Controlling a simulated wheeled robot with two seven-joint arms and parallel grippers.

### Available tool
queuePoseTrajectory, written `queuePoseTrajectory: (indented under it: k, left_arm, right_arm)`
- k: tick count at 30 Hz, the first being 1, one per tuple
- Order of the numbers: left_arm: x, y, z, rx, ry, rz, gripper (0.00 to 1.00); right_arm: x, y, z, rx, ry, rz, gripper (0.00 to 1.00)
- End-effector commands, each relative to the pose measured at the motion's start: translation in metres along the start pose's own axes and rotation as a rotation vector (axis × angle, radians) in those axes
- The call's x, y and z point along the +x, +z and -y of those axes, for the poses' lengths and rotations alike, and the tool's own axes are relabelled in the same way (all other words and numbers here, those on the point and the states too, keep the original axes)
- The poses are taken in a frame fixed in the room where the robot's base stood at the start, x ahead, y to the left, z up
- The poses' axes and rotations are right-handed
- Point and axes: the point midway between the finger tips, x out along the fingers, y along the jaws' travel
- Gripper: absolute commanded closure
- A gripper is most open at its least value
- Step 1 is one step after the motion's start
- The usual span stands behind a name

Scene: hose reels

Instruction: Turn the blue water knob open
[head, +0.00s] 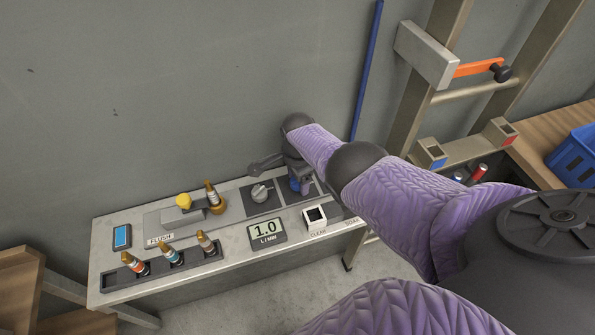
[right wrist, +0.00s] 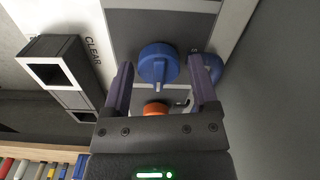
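The blue knob (right wrist: 158,63) shows in the right wrist view as a round cap with a raised grip bar, on a dark grey panel. My right gripper (right wrist: 161,66) is open, with one purple finger on each side of the knob. Gaps show between the fingers and the knob, so contact is not visible. In the head view my right gripper (head: 303,178) points down at the right part of the bench panel. It mostly hides the blue knob (head: 294,184) there. My left gripper is in neither view.
The bench (head: 105,235) carries a grey knob (head: 260,193), a display reading 1.0 (head: 266,233), a CLEAR box (head: 314,217) and several hose nozzles. An orange part (right wrist: 155,108) and another blue part (right wrist: 213,66) lie near the fingers. A wall stands behind.

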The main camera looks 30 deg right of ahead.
Motion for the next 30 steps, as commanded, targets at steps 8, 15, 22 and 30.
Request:
queuePoseTrajectory:
  k: [8, 15, 22, 30]
  left_arm:
    - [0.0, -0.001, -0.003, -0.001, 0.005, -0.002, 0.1]
    - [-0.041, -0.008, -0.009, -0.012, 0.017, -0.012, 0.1]
    - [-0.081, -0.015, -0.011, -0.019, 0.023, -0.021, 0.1]
    - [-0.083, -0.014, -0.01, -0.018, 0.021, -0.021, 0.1]
  right_arm:
    - [0.001, 0.001, -0.001, -0.001, 0.002, 0.002, 0.1]
    - [-0.045, 0.001, 0.0, -0.002, -0.001, 0.001, 0.1]
    - [-0.093, 0.0, 0.0, -0.001, 0.001, 0.001, 0.1]
    - [-0.099, 0.0, 0.0, 0.0, 0.002, 0.001, 0.1]
